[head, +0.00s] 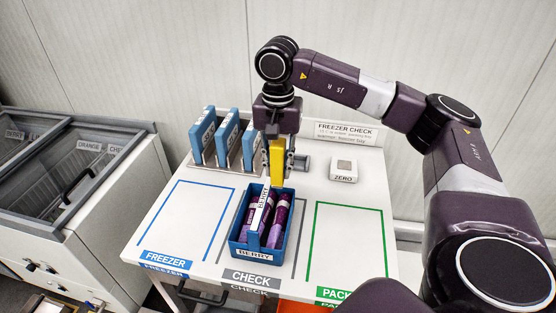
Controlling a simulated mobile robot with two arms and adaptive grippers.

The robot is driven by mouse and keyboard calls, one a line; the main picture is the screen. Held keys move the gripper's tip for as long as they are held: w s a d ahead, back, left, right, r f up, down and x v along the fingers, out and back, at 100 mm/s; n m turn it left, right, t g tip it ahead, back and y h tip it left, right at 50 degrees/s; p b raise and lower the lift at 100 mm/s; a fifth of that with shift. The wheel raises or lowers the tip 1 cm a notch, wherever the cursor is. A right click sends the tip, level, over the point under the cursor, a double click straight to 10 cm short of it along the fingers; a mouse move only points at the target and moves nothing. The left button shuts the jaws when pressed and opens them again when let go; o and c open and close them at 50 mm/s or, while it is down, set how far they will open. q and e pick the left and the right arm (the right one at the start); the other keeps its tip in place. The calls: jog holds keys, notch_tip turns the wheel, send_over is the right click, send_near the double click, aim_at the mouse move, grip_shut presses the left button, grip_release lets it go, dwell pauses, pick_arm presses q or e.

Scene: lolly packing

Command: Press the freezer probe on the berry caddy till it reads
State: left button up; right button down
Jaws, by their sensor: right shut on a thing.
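The berry caddy (236,248) is a blue open box labelled BERRY, with a labelled upright divider or handle and several purple lollies inside. It stands in the CHECK area in the middle of the table. My right gripper (277,151) points down over the caddy's back edge, shut on the yellow freezer probe (277,165). The probe's lower end is at the caddy's back rim; I cannot tell whether it touches. No reading on the probe can be seen. My left gripper is not in view.
A rack with blue labelled slabs (203,135) stands at the back left. A white ZERO block (344,171) sits at the back right. The blue FREEZER outline and green PACK outline on the table (178,222) are empty. A chest freezer (125,205) stands at the left.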

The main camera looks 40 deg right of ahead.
jog(key=shift+d+f+b, duration=0.15)
jog(key=shift+f+b, duration=0.15)
jog(key=shift+f, duration=0.25)
pick_arm(q)
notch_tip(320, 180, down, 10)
jog(key=b, duration=0.9)
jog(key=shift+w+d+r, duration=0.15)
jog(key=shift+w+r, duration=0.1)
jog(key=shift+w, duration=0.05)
pick_arm(e)
notch_tip(320, 180, down, 13)
jog(key=shift+w+r, duration=0.1)
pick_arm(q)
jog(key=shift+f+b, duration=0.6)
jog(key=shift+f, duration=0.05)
pick_arm(e)
jog(key=shift+f, duration=0.7)
jog(key=shift+s+f, duration=0.2)
jog(key=shift+s, duration=0.05)
dwell(1.6)
pick_arm(q)
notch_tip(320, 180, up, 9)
jog(key=p, duration=0.9)
pick_arm(e)
jog(key=shift+w+r, duration=0.2)
jog(key=shift+r, duration=7.05)
